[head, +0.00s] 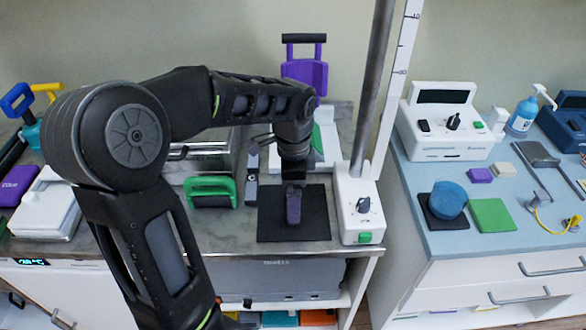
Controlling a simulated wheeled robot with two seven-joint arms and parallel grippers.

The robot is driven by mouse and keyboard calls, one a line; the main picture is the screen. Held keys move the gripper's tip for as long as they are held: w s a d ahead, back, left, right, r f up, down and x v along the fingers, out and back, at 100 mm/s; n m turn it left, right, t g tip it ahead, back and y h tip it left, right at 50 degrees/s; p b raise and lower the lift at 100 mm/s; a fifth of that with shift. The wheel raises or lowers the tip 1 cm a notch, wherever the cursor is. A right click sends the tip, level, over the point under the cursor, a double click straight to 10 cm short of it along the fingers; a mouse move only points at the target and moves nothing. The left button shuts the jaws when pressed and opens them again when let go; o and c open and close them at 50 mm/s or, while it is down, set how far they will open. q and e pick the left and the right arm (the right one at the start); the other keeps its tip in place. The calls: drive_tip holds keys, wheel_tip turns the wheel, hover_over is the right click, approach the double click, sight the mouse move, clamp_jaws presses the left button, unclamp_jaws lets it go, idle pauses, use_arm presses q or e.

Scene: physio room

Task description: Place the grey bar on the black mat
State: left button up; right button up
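The black mat (318,228) lies flat on the grey counter, left of a white box with a knob. My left gripper (293,188) points down over the mat. It appears shut on the grey bar (293,208), a dark, slightly purplish piece that shows below the fingers, over the middle of the mat. I cannot tell whether the bar touches the mat. The fingers are small and partly hidden by the wrist. My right gripper is not in view.
A green-handled block (211,191) and a slim grey-and-black item (251,188) stand left of the mat. The white box (358,205) with a pole stands close on its right. A blue-topped cabinet (445,243) with several items is further right.

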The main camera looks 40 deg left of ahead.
use_arm(q)
wheel_tip(320, 180, up, 9)
drive_tip(key=shift+f, duration=0.15)
idle(2.8)
